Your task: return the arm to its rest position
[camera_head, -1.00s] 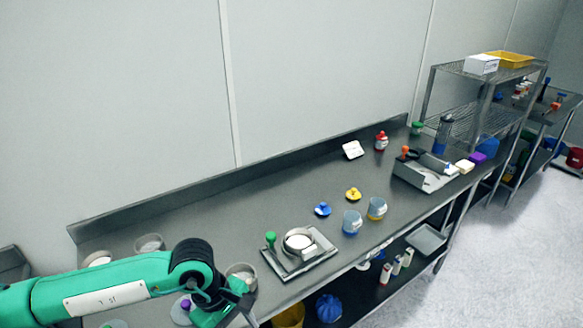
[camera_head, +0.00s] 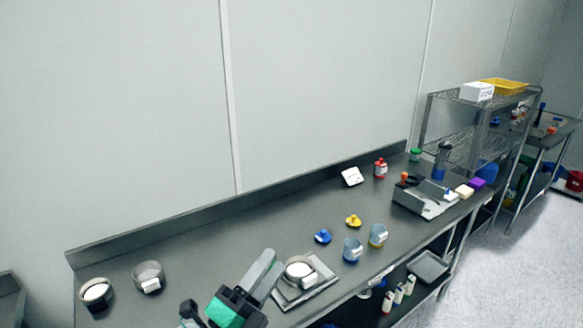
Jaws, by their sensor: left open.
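My left gripper (camera_head: 222,288) shows at the bottom of the head view, over the front part of the steel bench (camera_head: 215,230). It is green and black, its jaws are apart, and I see nothing between them. It is just left of a tray with a round sieve (camera_head: 299,268) and partly hides that tray's left side. Most of my left arm is outside the picture. My right gripper is not in view.
Two round sieves (camera_head: 97,292) (camera_head: 148,275) stand at the bench's left end. A blue-lidded item (camera_head: 323,236), a yellow one (camera_head: 353,220) and two beakers (camera_head: 353,249) (camera_head: 377,235) stand right of the gripper. A wire shelf (camera_head: 470,147) is farther right.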

